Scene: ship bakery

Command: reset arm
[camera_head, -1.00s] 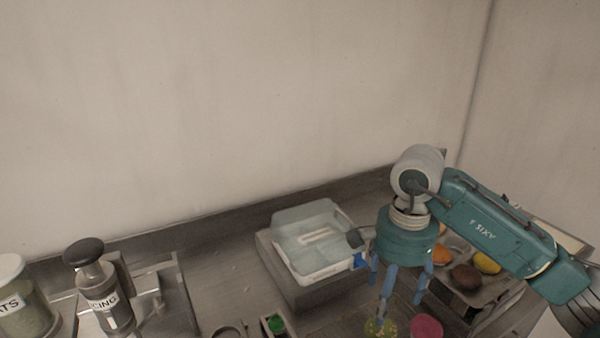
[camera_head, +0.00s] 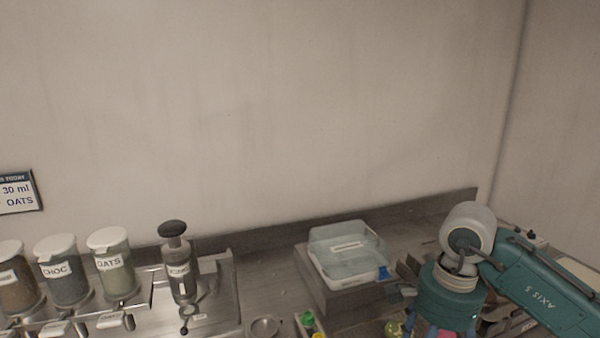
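My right arm comes in from the right, and its gripper (camera_head: 442,333) hangs down at the bottom edge of the head view. Only the tops of its blue fingers show, and the fingertips are cut off. Something pink shows between or behind the fingers; I cannot tell whether it is held. My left arm and gripper are out of view.
A clear lidded box (camera_head: 345,252) stands on a raised block left of my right arm. An icing dispenser (camera_head: 178,262) and labelled jars, one reading OATS (camera_head: 115,265), stand at the left. A small metal bowl (camera_head: 265,327) is at the front. A wall closes the back.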

